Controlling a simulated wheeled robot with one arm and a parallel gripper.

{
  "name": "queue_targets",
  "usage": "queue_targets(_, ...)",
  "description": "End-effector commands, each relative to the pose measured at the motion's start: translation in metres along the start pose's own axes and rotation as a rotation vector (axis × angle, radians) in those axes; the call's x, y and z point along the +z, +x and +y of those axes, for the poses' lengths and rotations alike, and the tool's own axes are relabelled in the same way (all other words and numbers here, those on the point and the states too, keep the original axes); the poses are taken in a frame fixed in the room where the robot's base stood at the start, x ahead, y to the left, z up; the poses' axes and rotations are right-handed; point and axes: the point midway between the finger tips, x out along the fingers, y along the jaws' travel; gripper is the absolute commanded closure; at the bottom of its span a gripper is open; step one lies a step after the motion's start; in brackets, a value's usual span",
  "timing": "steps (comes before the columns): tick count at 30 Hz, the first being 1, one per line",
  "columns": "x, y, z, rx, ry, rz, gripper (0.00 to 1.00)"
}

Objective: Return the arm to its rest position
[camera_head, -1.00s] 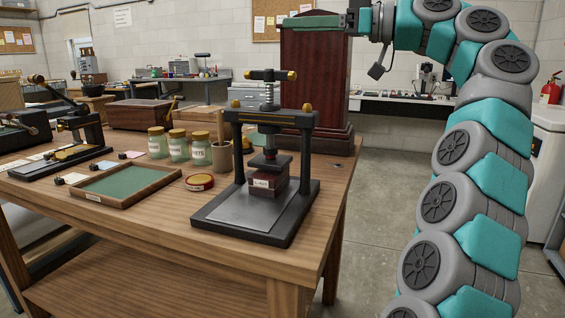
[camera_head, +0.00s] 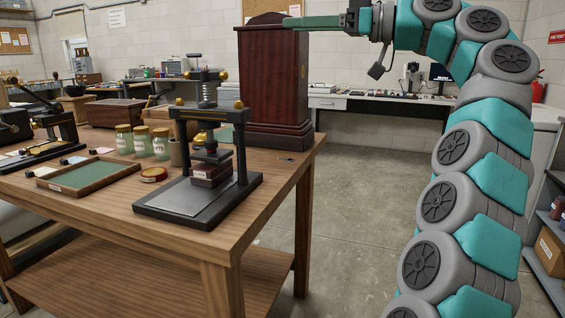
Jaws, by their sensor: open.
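My arm, teal and grey, rises on the right side of the view, bends at the top and reaches left. My gripper (camera_head: 300,22) points left at the top of the picture, level with the top of the dark red wooden cabinet (camera_head: 270,85). It is seen side-on, open, with nothing visible between its fingers. The fingers overlap the cabinet top in the picture; I cannot tell how far apart they are in depth.
The wooden workbench (camera_head: 120,218) at left bears a black press (camera_head: 240,150) with a dark red block (camera_head: 212,170), a green-lined tray (camera_head: 85,176), jars (camera_head: 142,142) and a round tin (camera_head: 153,174). Floor (camera_head: 365,190) is clear between bench and arm. Shelving (camera_head: 548,245) stands right.

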Motion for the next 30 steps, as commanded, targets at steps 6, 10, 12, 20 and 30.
queue_targets(6,0.009,0.006,-0.001,-0.006,0.055,-0.022,0.43)
queue_targets(10,0.015,0.009,-0.003,-0.006,0.096,-0.04,0.43)
queue_targets(12,0.02,0.012,-0.005,-0.009,0.126,-0.054,0.43)
queue_targets(20,0.051,0.028,-0.016,-0.008,0.262,-0.137,0.43)
queue_targets(30,0.158,0.051,-0.069,0.054,0.547,-0.41,0.43)
